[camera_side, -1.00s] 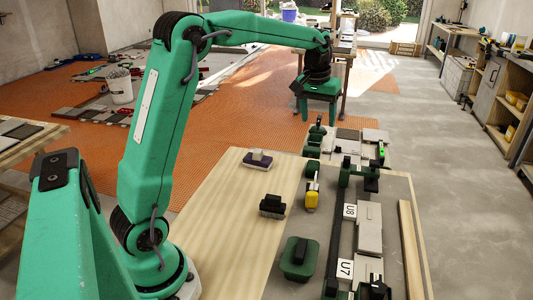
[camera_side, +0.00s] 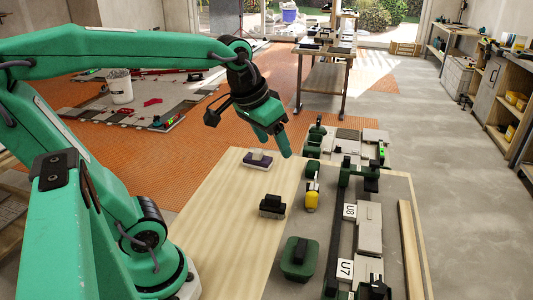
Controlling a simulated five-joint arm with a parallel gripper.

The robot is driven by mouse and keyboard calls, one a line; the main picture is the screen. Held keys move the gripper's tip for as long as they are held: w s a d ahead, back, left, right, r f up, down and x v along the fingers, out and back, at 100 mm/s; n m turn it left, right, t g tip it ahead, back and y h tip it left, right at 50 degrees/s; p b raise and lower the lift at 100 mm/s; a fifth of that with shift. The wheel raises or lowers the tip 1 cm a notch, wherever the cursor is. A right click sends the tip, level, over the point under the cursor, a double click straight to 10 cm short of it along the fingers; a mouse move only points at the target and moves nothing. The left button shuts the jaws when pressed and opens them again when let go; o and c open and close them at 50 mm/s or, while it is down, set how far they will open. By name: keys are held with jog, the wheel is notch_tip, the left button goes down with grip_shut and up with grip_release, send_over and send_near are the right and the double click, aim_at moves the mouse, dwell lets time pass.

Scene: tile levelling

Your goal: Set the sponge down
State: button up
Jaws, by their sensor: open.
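My gripper (camera_side: 279,146) is open, with its green fingers pointing down and to the right above the far edge of the wooden board (camera_side: 232,225). Nothing shows between the fingers. I cannot tell for sure which block is the sponge. A dark purple and pale block with a raised top (camera_side: 257,160) rests on the board, below and left of the fingertips and apart from them. A black block (camera_side: 272,206) sits nearer on the board. A green block with a black top (camera_side: 299,258) lies closer still.
A yellow and black tool (camera_side: 312,198) stands right of the black block. Grey tiles (camera_side: 369,228), labels U8 (camera_side: 350,211) and U7 (camera_side: 345,267), and green clamps (camera_side: 360,172) fill the right side. The left part of the board is bare.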

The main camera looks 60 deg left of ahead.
jog(key=s+d+f+m+t, duration=0.1)
jog(key=s+f, duration=0.2)
jog(key=s, duration=0.3)
jog(key=shift+s+d+f+m, duration=0.3)
jog(key=shift+d, duration=0.1)
dwell(0.8)
